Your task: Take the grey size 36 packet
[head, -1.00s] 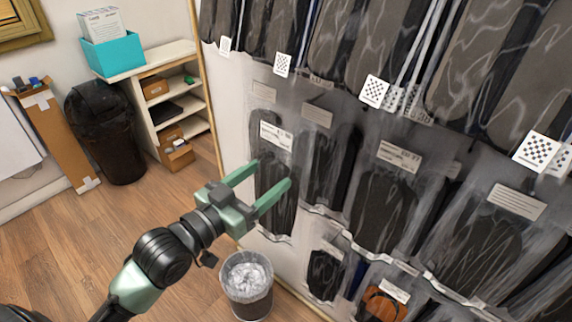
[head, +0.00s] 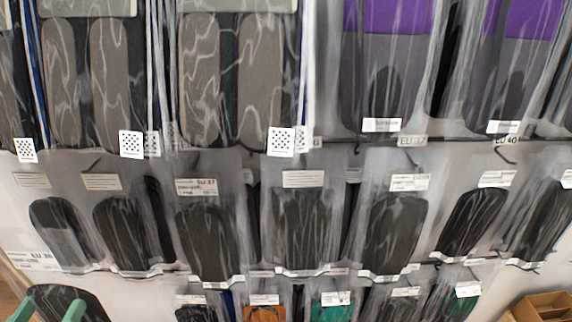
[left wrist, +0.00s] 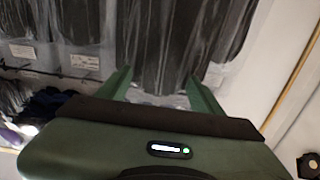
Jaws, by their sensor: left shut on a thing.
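A clear packet with a dark grey insole (head: 68,296) is at the bottom left of the head view. A white label (head: 38,259) reading EU 36 shows just above the insole and appears to belong to this packet. My left gripper (head: 50,306) has its green fingers on either side of the packet and is shut on it. In the left wrist view, the packet (left wrist: 160,50) hangs between the fingers (left wrist: 158,88) of my left gripper. The packet's lower part is cut off in the head view. My right gripper is not in view.
Dark insole packets (head: 205,240) hang in a row on hooks on the white wall, close together. Larger grey packets (head: 205,85) and purple-topped packets (head: 390,75) hang above. Smaller packets (head: 332,308) hang below. A cardboard box (head: 543,306) is at bottom right.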

